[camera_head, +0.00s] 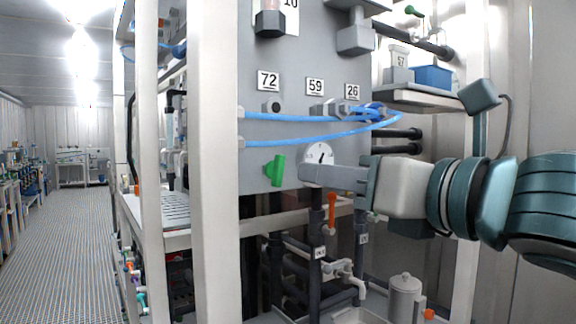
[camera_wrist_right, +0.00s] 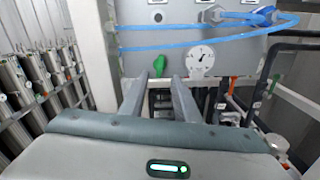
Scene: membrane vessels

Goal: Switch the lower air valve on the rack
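A green valve handle (camera_head: 277,170) sits low on the grey rack panel (camera_head: 262,215), tilted slightly from vertical. It also shows in the right wrist view (camera_wrist_right: 157,66), just beyond and between my fingertips. I cannot tell for certain that this is the lower air valve. My right gripper (camera_head: 303,173) comes in from the right, in front of the panel. In the wrist view its two fingers stand apart with an empty gap (camera_wrist_right: 160,80). The fingertips point toward the green handle and appear not to touch it. My left gripper is not in view.
A round gauge (camera_head: 319,155) is right of the green handle, partly covered by my gripper. Blue hoses (camera_head: 300,137) cross above. An orange handle (camera_head: 332,210) is on pipework below. A white rack post (camera_head: 213,160) stands left. The aisle floor (camera_head: 70,250) is clear.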

